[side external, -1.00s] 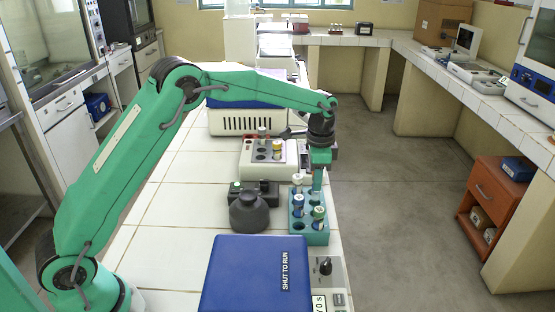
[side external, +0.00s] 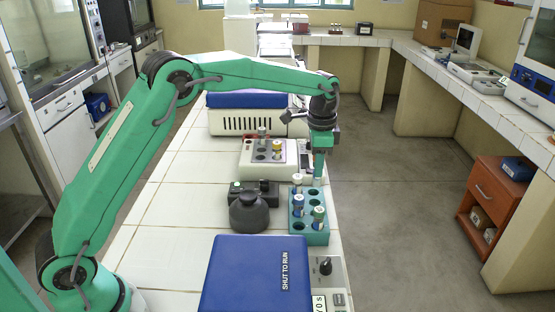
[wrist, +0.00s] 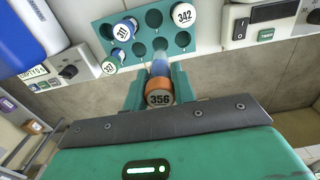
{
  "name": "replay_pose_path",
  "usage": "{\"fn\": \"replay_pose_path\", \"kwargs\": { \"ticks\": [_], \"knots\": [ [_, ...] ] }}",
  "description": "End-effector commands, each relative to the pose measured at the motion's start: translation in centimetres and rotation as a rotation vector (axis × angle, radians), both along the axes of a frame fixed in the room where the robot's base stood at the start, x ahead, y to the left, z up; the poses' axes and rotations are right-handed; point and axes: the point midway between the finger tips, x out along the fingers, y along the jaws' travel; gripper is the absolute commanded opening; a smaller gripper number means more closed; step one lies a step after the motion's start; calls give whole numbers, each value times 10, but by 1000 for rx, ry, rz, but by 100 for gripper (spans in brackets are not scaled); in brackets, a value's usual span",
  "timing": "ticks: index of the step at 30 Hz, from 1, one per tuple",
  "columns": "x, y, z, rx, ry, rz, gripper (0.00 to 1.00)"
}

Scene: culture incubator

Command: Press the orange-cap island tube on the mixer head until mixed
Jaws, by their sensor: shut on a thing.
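The orange-cap tube (wrist: 159,98), marked 356, is held between the jaws of my gripper (wrist: 152,92), its clear bluish body reaching toward the rack's edge. In the side view my gripper (side external: 320,172) is over the back end of the teal rack (side external: 325,238), and the orange cap is hidden by the jaws. I cannot tell whether the tube's lower end is clear of the rack. A dark grey rounded device with a small top (side external: 248,213), possibly the mixer, stands left of the rack.
The rack holds tubes marked 342 (wrist: 183,14), 111 (wrist: 122,31) and one green-ringed tube (wrist: 111,66). A blue-lidded machine (side external: 250,275) is in front. A pale block with tubes (side external: 255,155) and a black box with a green button (side external: 262,188) stand behind. The bench edge is right of the rack.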

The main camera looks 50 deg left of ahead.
Motion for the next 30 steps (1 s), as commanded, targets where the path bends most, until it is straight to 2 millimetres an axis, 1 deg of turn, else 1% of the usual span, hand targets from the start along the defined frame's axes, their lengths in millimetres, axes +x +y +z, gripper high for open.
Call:
{"fn": "replay_pose_path", "kwargs": {
  "ticks": [5,11,17,24,30],
  "knots": [
    [-4,5,2,0,0,1,4],
    [-20,23,12,0,-1,3,4],
    [-50,50,24,0,0,3,4],
    [-96,82,35,0,-1,3,4],
    [-128,99,39,0,0,2,4]
  ]
}}
